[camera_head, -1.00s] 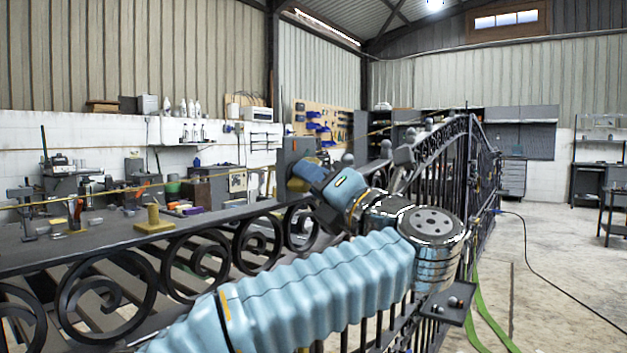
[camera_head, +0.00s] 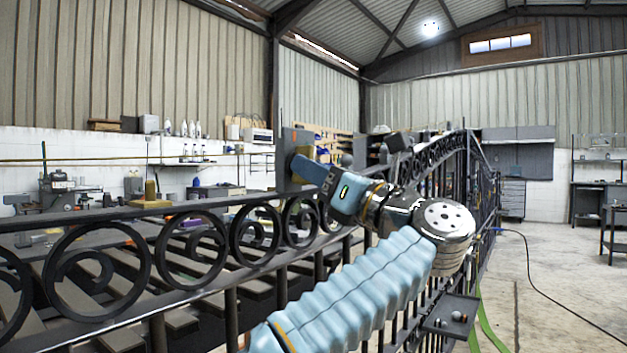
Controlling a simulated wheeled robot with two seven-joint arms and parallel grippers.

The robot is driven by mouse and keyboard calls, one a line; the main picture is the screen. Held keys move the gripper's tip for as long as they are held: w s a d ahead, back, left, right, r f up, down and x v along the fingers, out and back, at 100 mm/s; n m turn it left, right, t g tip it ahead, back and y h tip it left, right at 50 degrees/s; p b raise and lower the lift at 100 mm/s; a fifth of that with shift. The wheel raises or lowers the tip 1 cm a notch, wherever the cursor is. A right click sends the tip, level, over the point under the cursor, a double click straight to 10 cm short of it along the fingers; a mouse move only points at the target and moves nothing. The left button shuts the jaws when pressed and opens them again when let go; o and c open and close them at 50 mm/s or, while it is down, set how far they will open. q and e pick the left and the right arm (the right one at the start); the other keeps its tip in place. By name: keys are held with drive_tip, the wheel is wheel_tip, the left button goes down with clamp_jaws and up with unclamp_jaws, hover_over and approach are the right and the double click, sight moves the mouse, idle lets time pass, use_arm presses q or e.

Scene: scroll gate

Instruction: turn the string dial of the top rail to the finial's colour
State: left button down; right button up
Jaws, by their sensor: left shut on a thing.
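The top rail (camera_head: 60,222) of the dark scroll gate runs from the left edge to a grey upright plate (camera_head: 297,143) standing on it. My left gripper (camera_head: 303,168) is at this plate, its jaws shut on the string dial there. The dial is mostly hidden by the gripper, and I cannot make out its colour or setting. A thin yellowish string (camera_head: 100,162) stretches along above the rail. My right gripper is out of view.
The gate's arched top (camera_head: 440,150) and bars continue behind my left arm. A small dark tray (camera_head: 452,317) with small balls is at lower right. A workbench (camera_head: 75,190) with tools stands behind the gate. The concrete floor at right is mostly clear, with a cable (camera_head: 545,290).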

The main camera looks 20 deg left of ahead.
use_arm(q)
drive_tip(key=shift+w+d+n+g+y, duration=0.1)
drive_tip(key=shift+n+g+y, duration=0.2)
drive_tip(key=shift+n+g, duration=0.75)
drive_tip(key=shift+n+t, duration=0.35)
drive_tip(key=shift+n, duration=0.1)
drive_tip(key=c, duration=1)
unclamp_jaws()
drive_tip(key=b+v, duration=0.1)
drive_tip(key=v, duration=1.2)
drive_tip(key=shift+d+f, duration=0.2)
drive_tip(key=shift+d, duration=0.15)
